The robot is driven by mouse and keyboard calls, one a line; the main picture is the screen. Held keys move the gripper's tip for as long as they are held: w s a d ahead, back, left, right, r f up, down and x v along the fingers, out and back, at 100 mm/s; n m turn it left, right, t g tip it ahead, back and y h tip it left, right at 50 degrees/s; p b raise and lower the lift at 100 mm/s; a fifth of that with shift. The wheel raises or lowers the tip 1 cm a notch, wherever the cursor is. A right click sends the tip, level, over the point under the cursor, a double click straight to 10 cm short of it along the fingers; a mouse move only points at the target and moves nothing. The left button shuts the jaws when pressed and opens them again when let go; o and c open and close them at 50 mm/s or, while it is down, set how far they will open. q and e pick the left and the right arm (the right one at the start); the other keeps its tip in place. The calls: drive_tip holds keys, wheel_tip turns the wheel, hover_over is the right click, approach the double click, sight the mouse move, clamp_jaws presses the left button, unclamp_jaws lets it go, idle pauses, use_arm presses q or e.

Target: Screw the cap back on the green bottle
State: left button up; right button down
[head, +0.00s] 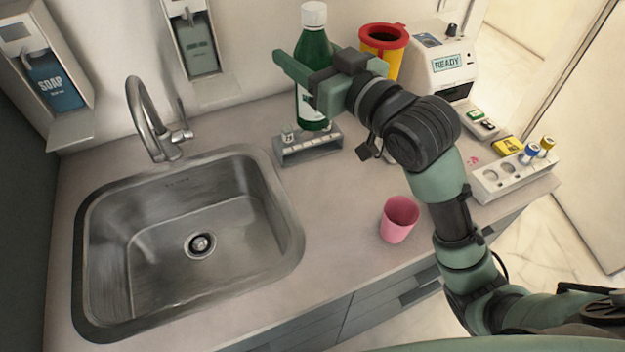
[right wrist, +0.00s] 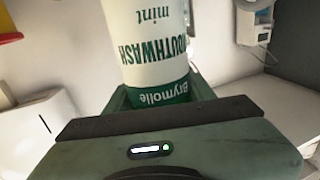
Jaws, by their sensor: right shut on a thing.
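The green bottle (head: 316,48) is upright at the back of the counter, behind a small grey rack. Its white cap (head: 314,14) sits at the top of the neck; I cannot tell how tightly it is seated. My right gripper (head: 304,84) is shut on the bottle's body from the front right, across its label. In the right wrist view the bottle's white and green mouthwash label (right wrist: 160,45) fills the space between the jaws. The arm hides part of the bottle's right side. I cannot tell whether its base touches the counter. My left gripper is not in view.
The grey rack (head: 308,150) stands just in front of the bottle. A red-lidded yellow bin (head: 384,38) and a white device (head: 440,68) are to the right. A pink cup (head: 399,220), a white tube holder (head: 512,178) and a steel sink (head: 190,235) are nearer.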

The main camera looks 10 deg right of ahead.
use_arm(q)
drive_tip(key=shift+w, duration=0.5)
use_arm(e)
wheel_tip(320, 180, down, 16)
drive_tip(key=shift+w+r, duration=0.15)
wheel_tip(320, 180, down, 4)
drive_tip(key=shift+f, duration=0.15)
drive_tip(key=shift+f, duration=0.2)
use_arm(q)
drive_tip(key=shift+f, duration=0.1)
use_arm(e)
drive_tip(key=c, duration=0.5)
unclamp_jaws()
